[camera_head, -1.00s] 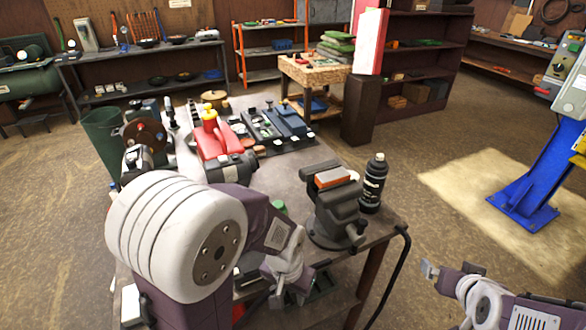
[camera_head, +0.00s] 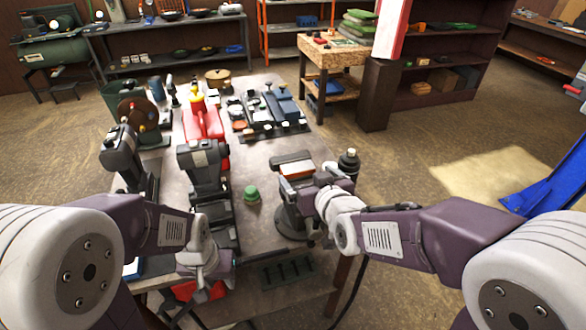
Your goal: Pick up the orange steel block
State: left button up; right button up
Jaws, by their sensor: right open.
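The orange steel block (camera_head: 297,171) sits in the top of the dark grey vise (camera_head: 292,217) at the right side of the workbench, with its orange side showing between the jaws. My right gripper (camera_head: 318,183) is open, close to the right side of the vise. It overlaps the vise in view, and its fingertips are hard to make out; I cannot tell whether it touches the block. My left gripper (camera_head: 207,284) is low over the near edge of the bench, left of the vise, and its fingers are too unclear to judge.
A black bottle (camera_head: 349,163) stands just behind my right wrist. A green button-like object (camera_head: 251,194) lies left of the vise. Dark power tools (camera_head: 205,166) and a red jack-like tool (camera_head: 203,122) crowd the left of the bench (camera_head: 262,150). Open floor lies to the right.

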aim_at(298, 167)
jog(key=x, duration=0.3)
jog(key=shift+w+d+f, duration=0.25)
jog(key=shift+w, duration=0.1)
jog(key=shift+w+a, duration=0.15)
jog(key=shift+w, duration=0.05)
jog(key=p+x, duration=0.1)
jog(key=x, duration=0.3)
jog(key=shift+s+a+f, duration=0.1)
jog(key=shift+s+f, duration=0.05)
jog(key=shift+w+a+f, duration=0.1)
jog(key=shift+w+f, duration=0.15)
jog(key=shift+w, duration=0.15)
jog(key=shift+s+r, duration=0.1)
jog(key=shift+s, duration=0.1)
jog(key=c, duration=1.8)
notch_tip(298, 167, up, 10)
jog(key=shift+w+r+p, duration=0.1)
jog(key=shift+p, duration=0.6)
